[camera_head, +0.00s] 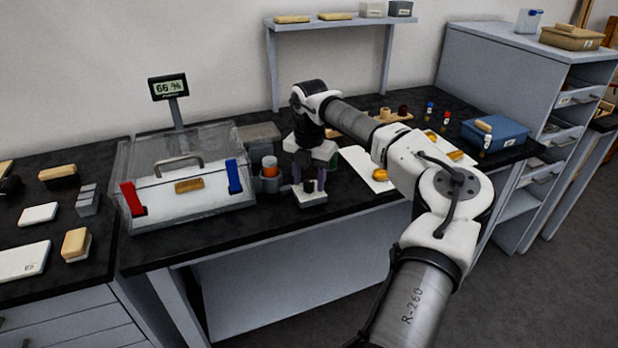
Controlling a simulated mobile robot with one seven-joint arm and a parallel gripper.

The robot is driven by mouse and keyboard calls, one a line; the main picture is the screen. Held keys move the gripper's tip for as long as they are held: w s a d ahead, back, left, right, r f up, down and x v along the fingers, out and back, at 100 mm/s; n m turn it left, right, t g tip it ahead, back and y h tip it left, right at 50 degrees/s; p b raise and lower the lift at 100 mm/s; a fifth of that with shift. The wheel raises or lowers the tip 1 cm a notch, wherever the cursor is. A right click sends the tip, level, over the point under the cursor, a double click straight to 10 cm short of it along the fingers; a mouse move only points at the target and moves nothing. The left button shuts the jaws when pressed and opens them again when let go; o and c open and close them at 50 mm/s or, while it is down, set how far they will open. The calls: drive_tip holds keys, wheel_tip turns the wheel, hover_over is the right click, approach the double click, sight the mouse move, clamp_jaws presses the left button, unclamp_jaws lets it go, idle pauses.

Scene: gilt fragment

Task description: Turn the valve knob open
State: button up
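My gripper (311,186) points down just right of the unit, over the front part of the black bench. Its fingers are small and partly covered by its own body, so I cannot tell their opening or whether they touch anything.
A display (168,87) reading 66 % stands behind the box. The box has a red piece (132,198) and a blue piece (234,176) at its front. White sheets with golden fragments (384,174) and a blue case (496,132) lie to the right.

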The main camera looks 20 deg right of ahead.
sight(309, 182)
wheel_tip(309, 182, up, 14)
drive_tip(key=b, duration=0.1)
drive_tip(key=shift+b, duration=0.4)
drive_tip(key=shift+f, duration=0.1)
idle(0.4)
